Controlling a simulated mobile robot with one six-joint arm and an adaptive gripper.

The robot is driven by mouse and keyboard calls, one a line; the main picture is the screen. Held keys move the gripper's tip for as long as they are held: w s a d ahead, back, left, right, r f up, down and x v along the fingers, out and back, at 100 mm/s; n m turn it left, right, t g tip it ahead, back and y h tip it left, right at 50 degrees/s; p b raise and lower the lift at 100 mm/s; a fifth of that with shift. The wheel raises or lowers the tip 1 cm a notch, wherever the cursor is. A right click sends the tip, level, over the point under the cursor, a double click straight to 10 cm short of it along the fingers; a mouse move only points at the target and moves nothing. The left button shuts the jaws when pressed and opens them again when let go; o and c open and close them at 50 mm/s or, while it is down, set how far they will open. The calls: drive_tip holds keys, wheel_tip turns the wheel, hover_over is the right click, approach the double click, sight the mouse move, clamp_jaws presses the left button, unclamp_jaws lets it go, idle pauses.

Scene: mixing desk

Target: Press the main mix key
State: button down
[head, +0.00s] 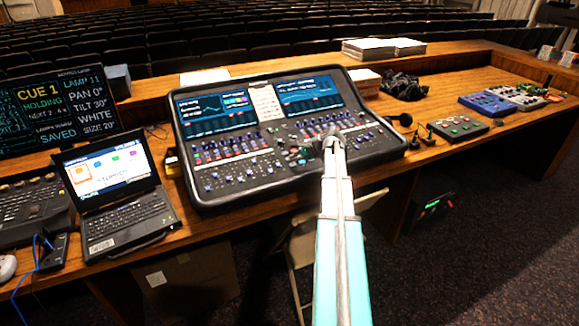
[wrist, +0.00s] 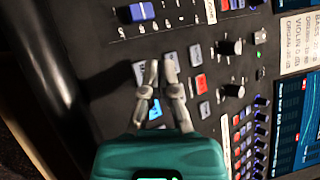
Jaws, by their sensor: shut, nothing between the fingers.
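The mixing console (head: 287,187) lies tilted on the wooden desk, with two lit screens, fader rows and keys. My gripper (head: 331,143) is over its right part, below the right screen; the arm hides some of the panel there. In the wrist view my gripper (wrist: 161,66) is shut and empty, its fingertips close together over a group of small keys. A pale key (wrist: 195,55), a red key (wrist: 201,84) and a pale key (wrist: 204,109) show right of the fingers. Key labels are too small to read, so I cannot tell which is main mix. Contact is unclear.
Black knobs (wrist: 231,47) stand right of the keys, and a blue fader cap (wrist: 142,11) is above the fingers. A laptop (head: 115,192) stands left of the console.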

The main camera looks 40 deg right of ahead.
drive_tip(key=shift+s+f+b, duration=0.1)
drive_tip(key=shift+f+b, duration=0.65)
drive_tip(key=shift+b, duration=0.05)
idle(1.5)
idle(0.4)
drive_tip(key=shift+r+p, duration=0.75)
drive_tip(key=shift+p, duration=0.05)
drive_tip(key=shift+s+r+p, duration=0.15)
drive_tip(key=shift+r+p, duration=1.1)
drive_tip(key=shift+r, duration=0.05)
drive_tip(key=shift+s+r+p, duration=0.15)
drive_tip(key=shift+r+p, duration=1.1)
drive_tip(key=shift+s+a+f, duration=0.1)
drive_tip(key=shift+a, duration=0.05)
